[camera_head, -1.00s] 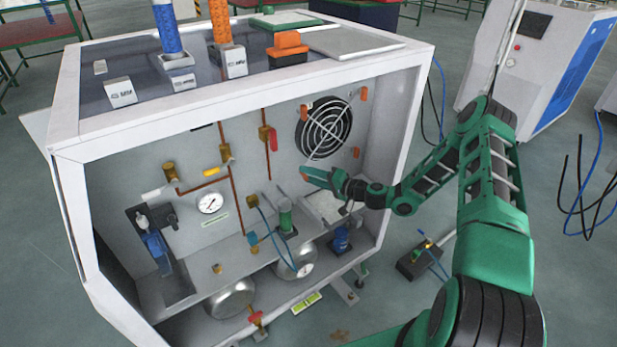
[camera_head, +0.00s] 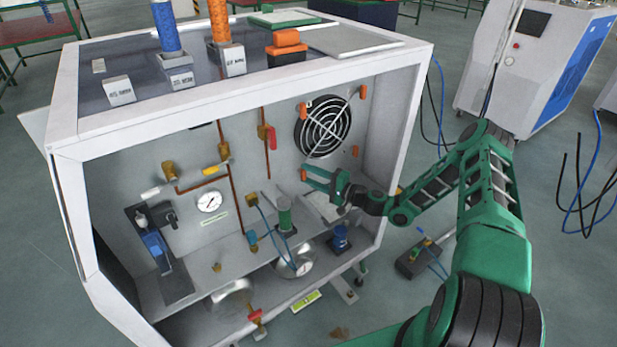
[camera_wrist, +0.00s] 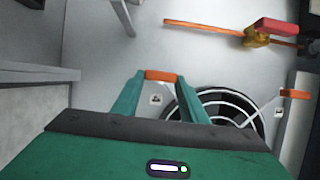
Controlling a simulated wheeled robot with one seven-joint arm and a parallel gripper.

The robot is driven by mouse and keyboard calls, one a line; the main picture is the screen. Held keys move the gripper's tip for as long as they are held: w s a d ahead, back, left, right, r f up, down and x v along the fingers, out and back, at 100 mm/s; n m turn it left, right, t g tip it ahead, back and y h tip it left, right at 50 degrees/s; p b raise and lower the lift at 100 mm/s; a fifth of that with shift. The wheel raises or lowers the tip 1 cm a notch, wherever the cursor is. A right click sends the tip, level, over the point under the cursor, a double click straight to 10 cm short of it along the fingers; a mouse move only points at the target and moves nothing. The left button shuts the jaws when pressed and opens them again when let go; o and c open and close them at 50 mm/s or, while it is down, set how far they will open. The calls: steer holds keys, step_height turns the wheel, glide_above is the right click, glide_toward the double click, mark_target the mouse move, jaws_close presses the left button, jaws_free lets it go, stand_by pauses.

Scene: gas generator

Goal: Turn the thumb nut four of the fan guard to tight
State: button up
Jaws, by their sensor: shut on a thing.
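The fan guard (camera_head: 322,132) is a round white wire grille over a dark fan on the cabinet's back panel, with orange thumb nuts around it. My gripper (camera_head: 308,178) is at the lower-left thumb nut (camera_head: 304,175). In the wrist view this orange nut (camera_wrist: 160,75) lies between my two green fingertips, which are shut on it. Part of the fan guard (camera_wrist: 215,105) shows behind the right finger. The other nuts are at the upper left (camera_head: 304,109), upper right (camera_head: 362,91) and lower right (camera_head: 355,152).
A red-handled valve (camera_head: 271,138) on a copper pipe is left of the fan. The cabinet's right frame (camera_head: 408,130) stands close to my arm.

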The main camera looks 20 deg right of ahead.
steer(key=shift+d+f, duration=0.25)
steer(key=o, duration=1)
steer(key=shift+o, duration=0.2)
steer(key=shift+a, duration=0.1)
steer(key=shift+r, duration=0.1)
steer(key=v, duration=1)
steer(key=shift+s+d, duration=0.2)
steer(key=shift+s, duration=0.1)
